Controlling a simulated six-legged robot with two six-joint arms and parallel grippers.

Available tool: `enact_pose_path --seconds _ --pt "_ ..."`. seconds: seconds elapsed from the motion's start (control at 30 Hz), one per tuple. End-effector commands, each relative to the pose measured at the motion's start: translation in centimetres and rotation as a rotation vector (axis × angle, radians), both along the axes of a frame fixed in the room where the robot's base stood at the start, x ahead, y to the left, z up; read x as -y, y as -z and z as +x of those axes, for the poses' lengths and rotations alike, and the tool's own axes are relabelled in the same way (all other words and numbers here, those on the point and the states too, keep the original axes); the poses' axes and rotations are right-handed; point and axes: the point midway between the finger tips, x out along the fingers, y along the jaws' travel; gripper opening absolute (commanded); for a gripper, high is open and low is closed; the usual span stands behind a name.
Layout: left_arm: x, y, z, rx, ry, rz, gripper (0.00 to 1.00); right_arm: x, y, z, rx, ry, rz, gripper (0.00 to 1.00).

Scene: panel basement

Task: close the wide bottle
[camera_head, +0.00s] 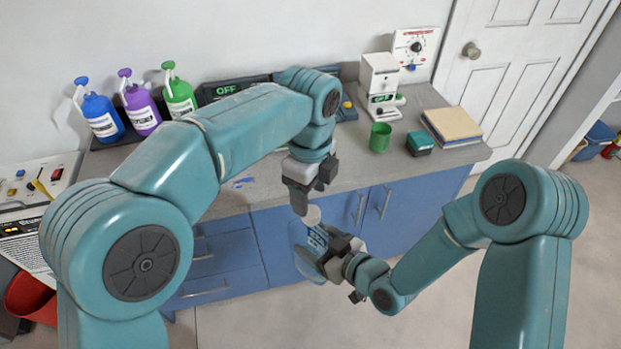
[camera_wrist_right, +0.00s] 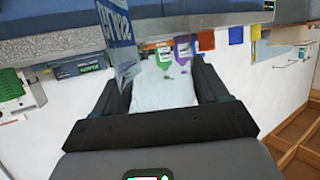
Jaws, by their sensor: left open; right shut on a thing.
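The wide bottle (camera_head: 317,238), with a blue-and-white label, is held in front of the blue cabinet doors. My right gripper (camera_head: 328,254) is shut on it from the lower right. In the right wrist view, its labelled side (camera_wrist_right: 118,38) stands at the fingers, and a pale surface fills the space between them. A round whitish part (camera_head: 312,214) shows at the bottle's top; I cannot tell whether it is a cap or the bare mouth. My left gripper (camera_head: 301,204) is open and points down right beside this part. Contact there is unclear.
The grey counter (camera_head: 240,195) lies behind the grippers. The floor in front is clear.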

Motion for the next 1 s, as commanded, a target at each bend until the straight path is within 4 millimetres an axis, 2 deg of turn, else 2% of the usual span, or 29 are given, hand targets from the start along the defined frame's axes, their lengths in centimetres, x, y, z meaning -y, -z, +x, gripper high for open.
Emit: enact_pose_path --seconds 0.1,0.7,0.83,1.0 --pt "-0.1 -0.2 0.0 -0.002 -0.322 0.004 0.6 0.0 0.0 0.0 0.001 0.0 0.0 0.0" --pt "-0.2 -1.7 -0.1 -0.001 -1.953 0.025 0.6 0.0 0.0 0.0 0.001 0.0 0.0 0.0" --pt "-0.2 -2.0 -0.1 -0.001 -2.203 0.024 0.6 0.0 0.0 0.0 0.001 0.0 0.0 0.0" --pt "-0.1 -2.5 0.0 -0.002 -2.382 0.019 0.6 0.0 0.0 0.0 0.001 0.0 0.0 0.0"
